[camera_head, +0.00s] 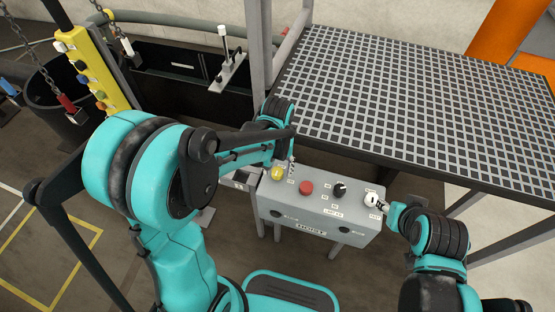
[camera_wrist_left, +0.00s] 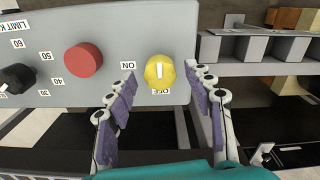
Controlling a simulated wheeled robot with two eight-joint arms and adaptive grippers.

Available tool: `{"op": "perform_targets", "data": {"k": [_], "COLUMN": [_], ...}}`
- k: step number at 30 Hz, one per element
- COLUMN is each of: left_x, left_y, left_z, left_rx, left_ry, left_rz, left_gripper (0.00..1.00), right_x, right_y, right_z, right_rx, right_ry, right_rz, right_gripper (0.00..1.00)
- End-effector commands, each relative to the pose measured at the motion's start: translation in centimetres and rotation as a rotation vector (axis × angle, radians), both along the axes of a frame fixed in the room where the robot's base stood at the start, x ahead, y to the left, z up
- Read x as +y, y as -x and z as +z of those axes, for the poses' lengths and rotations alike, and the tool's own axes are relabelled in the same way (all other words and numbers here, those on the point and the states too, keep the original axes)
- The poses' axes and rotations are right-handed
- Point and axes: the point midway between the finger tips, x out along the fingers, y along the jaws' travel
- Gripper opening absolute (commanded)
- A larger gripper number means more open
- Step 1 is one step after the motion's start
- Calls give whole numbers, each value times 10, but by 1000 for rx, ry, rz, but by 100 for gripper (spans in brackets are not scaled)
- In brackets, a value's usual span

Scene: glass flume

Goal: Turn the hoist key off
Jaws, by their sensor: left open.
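The yellow round key switch (camera_head: 278,173) sits at the left end of the grey control box (camera_head: 318,232). In the left wrist view the yellow switch (camera_wrist_left: 160,71) carries a pale bar lying nearly up and down the picture. An ON label (camera_wrist_left: 128,65) is at its left and an OFF label (camera_wrist_left: 160,91) just below it. My left gripper (camera_wrist_left: 162,80) is open, its two fingers at either side of the switch, with nothing between them gripped. My right gripper (camera_head: 384,206) is near the white knob (camera_head: 371,200) at the box's right end; its finger opening is unclear.
A red button (camera_head: 306,187) and a black dial (camera_head: 340,189) are on the same box top. A dark grid-topped table (camera_head: 420,100) stands behind it at the right. A yellow pendant (camera_head: 90,70) with buttons hangs at the left. A lever (camera_head: 224,55) stands at the back.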

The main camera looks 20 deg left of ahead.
Motion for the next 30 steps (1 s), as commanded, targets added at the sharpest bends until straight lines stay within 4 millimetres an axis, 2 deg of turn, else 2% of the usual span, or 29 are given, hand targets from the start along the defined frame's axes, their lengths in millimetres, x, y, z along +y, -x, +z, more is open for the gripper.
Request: {"op": "perform_targets", "data": {"k": [9,15,21,30], "left_x": [0,0,0,0], "left_y": [1,0,0,0], "left_z": [63,98,112,112], "left_rx": [0,0,0,0], "left_ry": [0,0,0,0], "left_rz": [0,0,0,0], "left_gripper": [53,53,53,53], "right_x": [0,0,0,0], "right_y": [0,0,0,0], "right_z": [0,0,0,0], "right_rx": [0,0,0,0], "right_ry": [0,0,0,0], "right_rz": [0,0,0,0], "right_gripper": [40,40,40,40]}}
